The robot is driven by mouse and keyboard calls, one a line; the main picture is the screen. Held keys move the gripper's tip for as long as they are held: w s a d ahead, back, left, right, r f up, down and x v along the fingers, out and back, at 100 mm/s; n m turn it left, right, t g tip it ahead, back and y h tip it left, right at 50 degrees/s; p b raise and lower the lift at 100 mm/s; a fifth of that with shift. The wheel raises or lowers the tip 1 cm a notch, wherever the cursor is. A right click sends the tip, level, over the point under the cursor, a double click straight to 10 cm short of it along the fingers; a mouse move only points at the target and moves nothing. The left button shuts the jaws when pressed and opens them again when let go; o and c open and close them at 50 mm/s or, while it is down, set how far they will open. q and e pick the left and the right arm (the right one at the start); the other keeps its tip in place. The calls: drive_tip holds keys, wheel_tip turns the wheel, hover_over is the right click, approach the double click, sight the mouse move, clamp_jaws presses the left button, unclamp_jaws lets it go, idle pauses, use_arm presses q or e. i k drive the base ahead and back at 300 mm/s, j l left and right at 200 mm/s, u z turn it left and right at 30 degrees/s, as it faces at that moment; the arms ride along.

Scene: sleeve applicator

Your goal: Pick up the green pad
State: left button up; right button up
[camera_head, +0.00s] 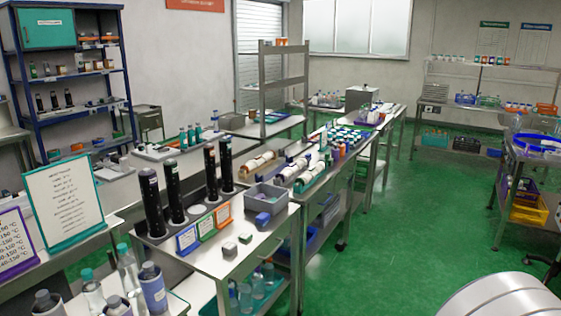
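I cannot make out a green pad for certain. Two small grey-green blocks lie near the front edge of the metal table: one block (230,249) is nearer the edge, and the other block (245,238) is just behind it to the right. They are too small to tell whether either is a pad. Neither of my grippers is in view.
On the same table stand several tall black cylinders (174,192) in a grey rack, small framed signs (206,227), a grey bin (265,200) and a blue item (262,220). Bottles (153,288) crowd the lower left. Green floor (400,235) is open to the right.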

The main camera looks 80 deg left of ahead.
sight(330, 160)
drive_tip(key=u, duration=2.6)
drive_tip(key=z, duration=1.2)
drive_tip(key=i+j+u, duration=0.35)
drive_tip(key=i, duration=0.15)
drive_tip(key=i+j+u, duration=0.1)
drive_tip(key=i+u, duration=0.3)
drive_tip(key=i, duration=0.1)
